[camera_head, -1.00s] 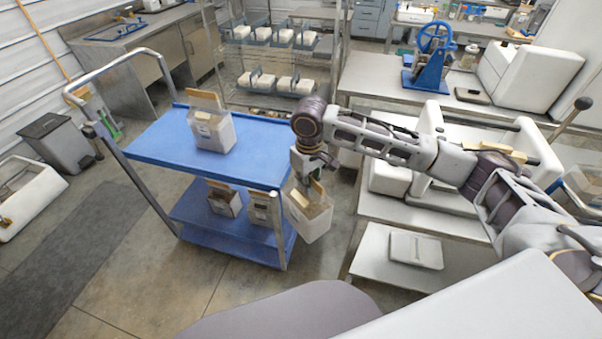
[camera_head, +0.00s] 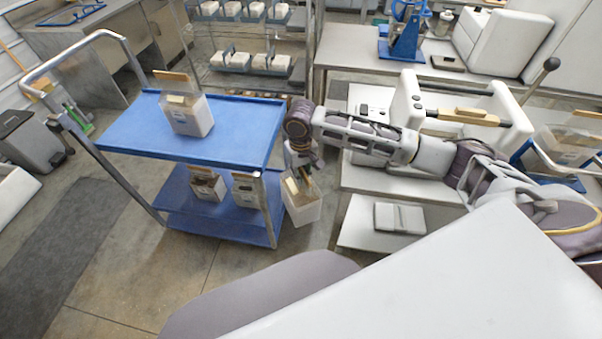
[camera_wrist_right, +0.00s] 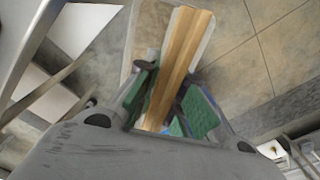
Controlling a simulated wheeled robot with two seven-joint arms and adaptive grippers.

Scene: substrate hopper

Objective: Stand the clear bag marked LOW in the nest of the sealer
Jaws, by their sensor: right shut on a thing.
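My right gripper (camera_head: 303,170) is shut on the wooden strip at the top of a pale clear bag (camera_head: 303,211). The bag hangs just right of the blue cart. The right wrist view shows green finger pads (camera_wrist_right: 172,112) on either side of the wooden strip (camera_wrist_right: 180,62). I cannot read any mark on the held bag. A white machine with a wooden-gripped bar (camera_head: 455,108), possibly the sealer, stands on the right bench. A blue frame (camera_head: 548,165) with a clear bag (camera_head: 572,143) is right of it. I cannot make out the nest. My left gripper is out of view.
The blue cart (camera_head: 235,125) carries one bag (camera_head: 187,116) on top and two bags (camera_head: 207,186) below. A flat grey box (camera_head: 399,218) lies on the right bench's low shelf. A wire rack with several white blocks stands behind. Floor is clear in front of the cart.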

